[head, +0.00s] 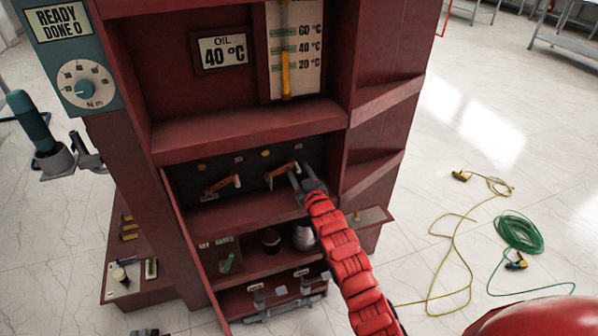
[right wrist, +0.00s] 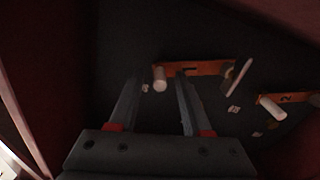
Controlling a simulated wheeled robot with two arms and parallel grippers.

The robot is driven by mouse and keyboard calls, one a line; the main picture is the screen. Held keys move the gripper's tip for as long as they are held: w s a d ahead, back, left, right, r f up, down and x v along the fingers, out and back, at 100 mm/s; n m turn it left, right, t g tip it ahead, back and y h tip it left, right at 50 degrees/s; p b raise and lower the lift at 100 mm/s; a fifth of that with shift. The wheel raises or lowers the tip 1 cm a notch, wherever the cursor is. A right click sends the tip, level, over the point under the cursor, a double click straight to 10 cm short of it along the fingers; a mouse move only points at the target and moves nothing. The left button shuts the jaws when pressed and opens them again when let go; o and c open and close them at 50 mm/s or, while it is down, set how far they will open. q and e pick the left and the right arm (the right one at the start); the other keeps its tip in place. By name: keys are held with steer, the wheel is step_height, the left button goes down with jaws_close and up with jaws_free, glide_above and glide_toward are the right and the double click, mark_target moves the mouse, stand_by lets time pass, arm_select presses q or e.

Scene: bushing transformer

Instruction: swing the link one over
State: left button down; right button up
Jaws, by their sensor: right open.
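Two copper-coloured links sit on the dark panel in the red cabinet. In the right wrist view the nearer bar, link one (right wrist: 205,68), bears a mark like 1, and the other, link two (right wrist: 272,102), a mark like 2. A pale peg handle (right wrist: 160,79) stands at link one's left end. My right gripper (right wrist: 156,80) is open, and the peg appears between its fingertips; contact cannot be told. In the head view my right gripper (head: 300,178) is beside the right-hand link (head: 280,175). The other link (head: 220,187) is further left. My left gripper is out of view.
A shelf with an oil display (head: 222,50) is above the panel. Cabinet side walls and shelf edges enclose the panel closely. A yellow cable (head: 455,235) and green cable (head: 518,233) lie on the floor at right.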

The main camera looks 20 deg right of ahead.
jaws_close()
stand_by(1.4)
